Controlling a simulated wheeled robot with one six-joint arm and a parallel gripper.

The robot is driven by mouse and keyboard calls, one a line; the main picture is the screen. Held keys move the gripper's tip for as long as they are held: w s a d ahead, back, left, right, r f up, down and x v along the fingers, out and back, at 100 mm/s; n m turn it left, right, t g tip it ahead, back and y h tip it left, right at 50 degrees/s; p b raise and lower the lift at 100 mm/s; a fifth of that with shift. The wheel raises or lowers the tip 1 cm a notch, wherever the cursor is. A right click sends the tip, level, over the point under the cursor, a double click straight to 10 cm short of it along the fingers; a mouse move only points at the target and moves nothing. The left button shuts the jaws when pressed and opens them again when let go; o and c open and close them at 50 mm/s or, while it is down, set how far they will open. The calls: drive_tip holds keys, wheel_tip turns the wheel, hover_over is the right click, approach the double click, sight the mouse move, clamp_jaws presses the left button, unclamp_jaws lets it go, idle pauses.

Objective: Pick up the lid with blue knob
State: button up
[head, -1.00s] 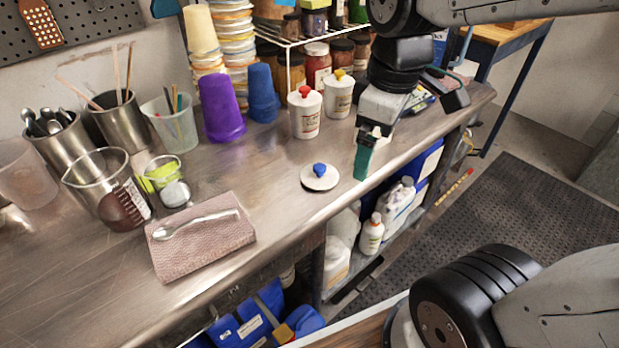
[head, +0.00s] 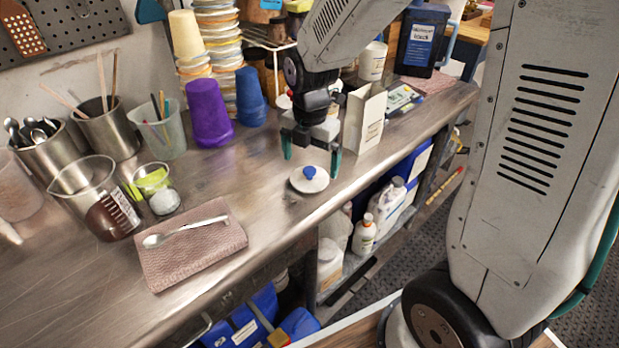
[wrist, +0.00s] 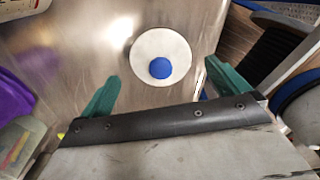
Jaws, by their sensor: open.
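The white round lid (head: 297,182) with a blue knob (head: 309,172) lies flat on the metal bench near its front edge. My gripper (head: 311,164) is open and empty, just behind and above the lid, with its green fingertips apart to either side. In the wrist view the lid (wrist: 146,53) and its blue knob (wrist: 160,68) show ahead of the gap between the green fingers of my gripper (wrist: 158,90). Neither finger appears to touch the lid.
A folded pink cloth (head: 180,262) with a spoon (head: 185,232) lies to the left. A purple cup (head: 209,115) and blue cups (head: 250,98) stand behind. A white carton (head: 365,118) stands close to the right of my gripper. The bench around the lid is clear.

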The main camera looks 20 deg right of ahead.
sight(309, 169)
drive_tip(key=shift+s+a+f, duration=0.1)
drive_tip(key=shift+a+f, duration=0.05)
drive_tip(key=shift+f, duration=1.75)
drive_tip(key=c, duration=0.9)
drive_tip(key=shift+r, duration=0.1)
